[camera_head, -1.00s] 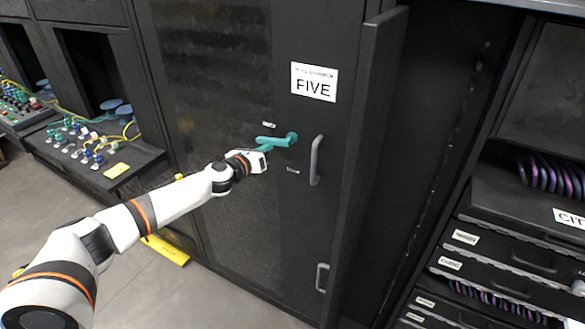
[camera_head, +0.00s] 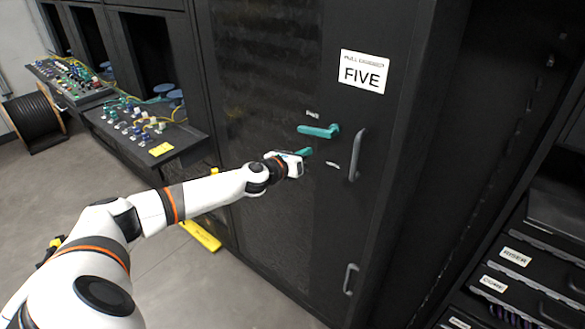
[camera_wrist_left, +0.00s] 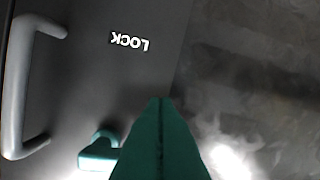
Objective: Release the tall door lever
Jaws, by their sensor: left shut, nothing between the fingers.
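The teal door lever (camera_head: 318,131) is on the tall dark cabinet door (camera_head: 270,215). It lies nearly horizontal, its free end to the left and its pivot to the right. My left gripper (camera_head: 303,152) is just below the lever, its teal fingers shut and empty. In the left wrist view the shut fingers (camera_wrist_left: 160,140) point at the door, and part of the lever (camera_wrist_left: 98,155) shows beside them, the rest hidden or out of frame. I cannot tell whether they touch. A label reading LOCK (camera_wrist_left: 129,41) appears upside down there. My right gripper is not in view.
A grey pull handle (camera_head: 356,155) stands right of the lever, with a second handle (camera_head: 350,278) lower down. A FIVE sign (camera_head: 364,71) is above. Labelled drawers (camera_head: 530,285) stand at right. A connector bench (camera_head: 150,140) is at left, and a yellow object (camera_head: 201,236) lies on the floor.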

